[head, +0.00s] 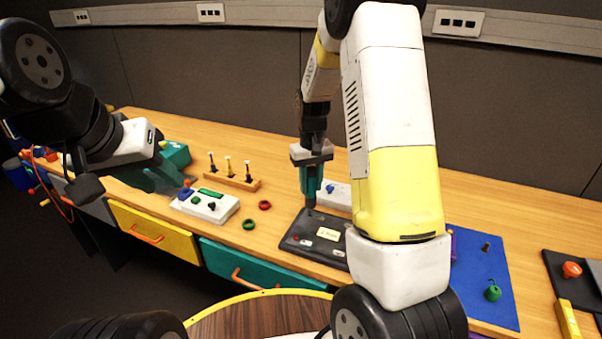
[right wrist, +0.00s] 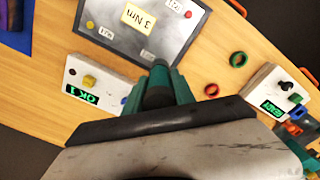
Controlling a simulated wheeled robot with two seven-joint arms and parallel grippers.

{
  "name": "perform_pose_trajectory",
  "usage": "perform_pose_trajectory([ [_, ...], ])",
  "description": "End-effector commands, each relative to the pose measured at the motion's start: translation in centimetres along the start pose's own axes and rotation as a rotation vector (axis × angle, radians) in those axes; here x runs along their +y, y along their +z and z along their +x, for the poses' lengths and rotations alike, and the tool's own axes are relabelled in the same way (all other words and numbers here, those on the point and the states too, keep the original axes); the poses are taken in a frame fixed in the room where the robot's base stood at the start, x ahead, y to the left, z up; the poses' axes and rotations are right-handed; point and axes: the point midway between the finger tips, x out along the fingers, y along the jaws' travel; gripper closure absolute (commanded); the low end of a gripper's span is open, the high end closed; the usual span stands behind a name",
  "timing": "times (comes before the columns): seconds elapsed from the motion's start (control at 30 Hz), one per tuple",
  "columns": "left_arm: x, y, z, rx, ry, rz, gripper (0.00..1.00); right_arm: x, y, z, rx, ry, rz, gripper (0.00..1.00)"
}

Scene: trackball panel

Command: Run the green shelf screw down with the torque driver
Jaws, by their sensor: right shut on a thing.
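My right gripper (head: 311,152) is shut on the teal torque driver (head: 311,184), which hangs tip down over the dark tray (head: 297,248). In the right wrist view the driver (right wrist: 160,85) sticks out from the gripper toward the tray (right wrist: 115,58) with its yellow 3 Nm label. I cannot tell whether the tip touches the tray. A small green piece with a dark stem (head: 493,291) is on the blue mat (head: 480,255) at the right; I cannot tell if it is the green shelf screw. My left gripper (head: 158,176) is at the left, its jaws unclear.
A white box (head: 337,194) behind the driver shows OK 3 on its display (right wrist: 82,95) in the wrist view. A white control panel (head: 206,206), a wooden rack (head: 232,181), a red ring (head: 265,205) and a green ring (head: 249,224) lie left of the tray. My right forearm hides bench area.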

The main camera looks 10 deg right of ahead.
Motion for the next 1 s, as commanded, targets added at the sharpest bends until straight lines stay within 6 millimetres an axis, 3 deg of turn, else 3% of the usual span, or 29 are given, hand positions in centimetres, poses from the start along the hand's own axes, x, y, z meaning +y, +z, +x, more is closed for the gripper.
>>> perform_pose_trajectory([
  [0.6,0.0,0.0,0.0,0.000,0.000,0.000,0.64,0.0,-0.2,-5.2,0.009,0.001,0.000,1.00],
  [1.0,0.0,0.0,0.0,0.000,0.000,0.000,0.64,0.0,-0.2,-5.8,0.008,0.001,0.000,1.00],
])
